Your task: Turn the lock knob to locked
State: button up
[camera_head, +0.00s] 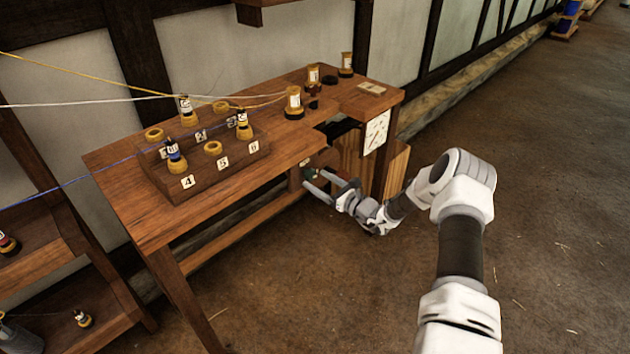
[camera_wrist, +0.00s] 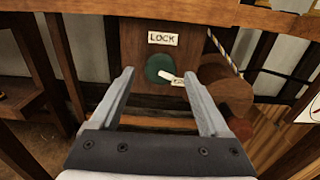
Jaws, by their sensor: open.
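The lock knob (camera_wrist: 157,66) is a dark green disc on a brown wooden panel under a "LOCK" label (camera_wrist: 163,38) in the wrist view. A white pointer (camera_wrist: 168,77) on it points right and slightly down, towards a small pale tag (camera_wrist: 179,82) partly hidden by my right finger. My gripper (camera_wrist: 157,82) is open and empty, its fingers on either side of the knob in the picture; I cannot tell whether they touch it. In the head view my gripper (camera_head: 320,180) reaches under the workbench's front edge, and the knob is too small to make out clearly.
The wooden workbench (camera_head: 130,195) carries a numbered rack (camera_head: 240,160) of spools with yellow, white and blue lines running left. In the wrist view a brown round wooden piece (camera_wrist: 228,98) sits just right of the knob. Floor in front is clear.

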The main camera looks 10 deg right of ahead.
jog(key=shift+x, duration=1.05)
grip_shut()
